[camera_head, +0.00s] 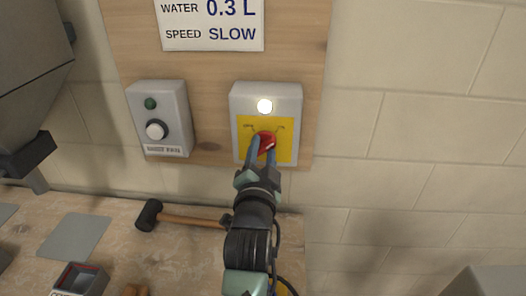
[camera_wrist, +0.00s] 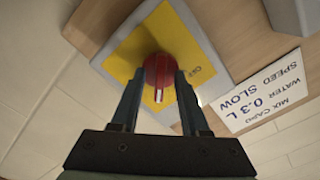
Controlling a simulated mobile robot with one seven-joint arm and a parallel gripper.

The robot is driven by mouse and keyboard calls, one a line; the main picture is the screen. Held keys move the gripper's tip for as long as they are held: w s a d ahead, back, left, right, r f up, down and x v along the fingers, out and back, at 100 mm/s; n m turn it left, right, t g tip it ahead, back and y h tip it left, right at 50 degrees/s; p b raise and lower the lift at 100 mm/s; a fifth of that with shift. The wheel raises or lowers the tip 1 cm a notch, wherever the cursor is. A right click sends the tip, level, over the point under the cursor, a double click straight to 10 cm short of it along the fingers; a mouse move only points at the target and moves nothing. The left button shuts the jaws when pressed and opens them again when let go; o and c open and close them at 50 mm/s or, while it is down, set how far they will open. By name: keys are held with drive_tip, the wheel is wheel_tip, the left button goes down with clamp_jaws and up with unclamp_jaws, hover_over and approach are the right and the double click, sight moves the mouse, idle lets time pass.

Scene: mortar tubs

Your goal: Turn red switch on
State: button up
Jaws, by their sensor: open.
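The red switch (camera_head: 267,141) is a rotary knob on a yellow plate (camera_head: 286,126) on a grey box on the wall board. A white lamp (camera_head: 265,106) above it glows. In the wrist view the red knob (camera_wrist: 158,72) has a white mark pointing down toward my gripper, and lettering shows on the yellow plate to its right. My gripper (camera_head: 262,149) is at the knob, its two fingers apart on either side of it; they also show in the wrist view (camera_wrist: 158,82). Whether the fingers touch the knob I cannot tell.
A second grey box (camera_head: 160,118) with a green lamp and a white knob is at the left. A sign (camera_head: 211,24) hangs above. A hammer (camera_head: 180,218) lies on the bench (camera_head: 110,250) below. The wall to the right is bare.

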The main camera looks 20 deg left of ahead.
drive_tip(key=b+v, duration=0.2)
drive_tip(key=v, duration=1.1)
drive_tip(key=d+r+n+t+h+p, duration=0.15)
drive_tip(key=d+r, duration=0.25)
drive_tip(key=r, duration=0.6)
drive_tip(key=d+r+n+t+p, duration=0.1)
drive_tip(key=d+r+t, duration=0.2)
drive_tip(key=r, duration=0.7)
drive_tip(key=s+d+r+n+t+h, duration=0.1)
drive_tip(key=s+d+r, duration=0.3)
drive_tip(key=r, duration=0.6)
drive_tip(key=s+d+r+n+t+h+p, duration=0.1)
drive_tip(key=s+d+r+t, duration=0.3)
drive_tip(key=r, duration=0.5)
drive_tip(key=shift+s+r+n+h, duration=0.15)
drive_tip(key=shift+r+n+h, duration=0.2)
drive_tip(key=shift+n+h, duration=0.4)
drive_tip(key=shift+t, duration=0.25)
